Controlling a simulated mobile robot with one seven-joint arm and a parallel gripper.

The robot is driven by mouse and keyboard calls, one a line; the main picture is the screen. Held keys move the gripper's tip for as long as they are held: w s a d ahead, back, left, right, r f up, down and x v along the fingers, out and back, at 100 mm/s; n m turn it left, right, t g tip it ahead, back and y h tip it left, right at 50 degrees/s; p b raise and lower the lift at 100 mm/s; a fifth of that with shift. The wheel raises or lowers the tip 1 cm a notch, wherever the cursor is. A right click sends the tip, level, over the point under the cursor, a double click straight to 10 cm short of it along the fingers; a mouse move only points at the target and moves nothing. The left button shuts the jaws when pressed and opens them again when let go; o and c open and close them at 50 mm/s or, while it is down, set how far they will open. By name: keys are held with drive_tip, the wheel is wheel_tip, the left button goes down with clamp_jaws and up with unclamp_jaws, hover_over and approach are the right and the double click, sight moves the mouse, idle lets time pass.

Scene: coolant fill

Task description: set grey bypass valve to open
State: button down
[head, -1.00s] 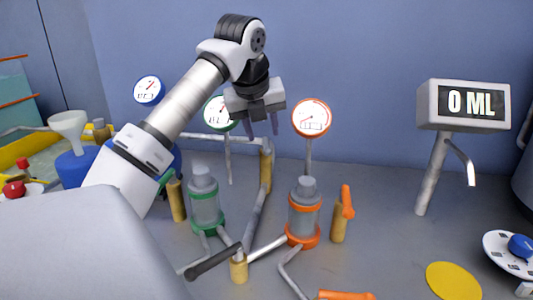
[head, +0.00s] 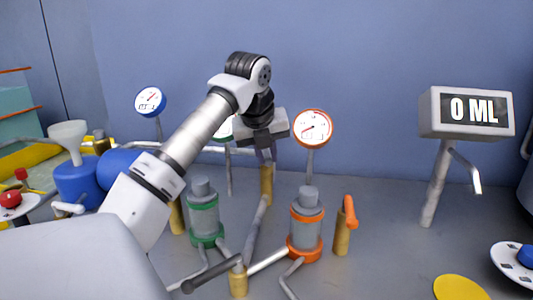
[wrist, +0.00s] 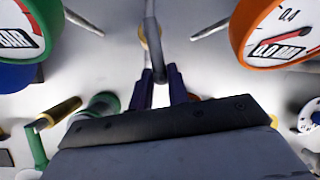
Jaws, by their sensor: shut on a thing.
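A brass valve post (head: 266,187) stands behind and between the green-banded and orange-banded canisters. My gripper (head: 264,157) points down at the top of this post. In the wrist view a grey lever (wrist: 158,68) runs from the brass post to between my two dark fingers (wrist: 161,92), which are shut on it. The fingers largely hide the lever in the head view, so its exact angle is hard to tell there. A second brass post (head: 238,280) at the front carries a dark grey handle (head: 208,273) pointing left and slightly down.
The green-banded canister (head: 203,215) and orange-banded canister (head: 306,225) flank the post. An orange-handled valve (head: 343,225) stands right. The orange gauge (head: 313,127) is close behind my gripper. A display (head: 470,110) reads 0 ML. A yellow disc (head: 460,289) lies front right.

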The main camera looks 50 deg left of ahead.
drive_tip(key=shift+s+a+r+m+h+p, duration=0.25)
drive_tip(key=shift+s+a+m+h+p, duration=0.1)
drive_tip(key=shift+m+p, duration=0.55)
drive_tip(key=shift+s+a+f+m+h+p, duration=0.25)
drive_tip(key=shift+m+p, duration=0.3)
drive_tip(key=shift+m, duration=0.15)
drive_tip(key=c, duration=1.3)
unclamp_jaws()
drive_tip(key=shift+c, duration=0.2)
drive_tip(key=shift+r, duration=0.1)
drive_tip(key=v, duration=1.3)
drive_tip(key=shift+s+r, duration=0.2)
drive_tip(key=shift+s, duration=0.2)
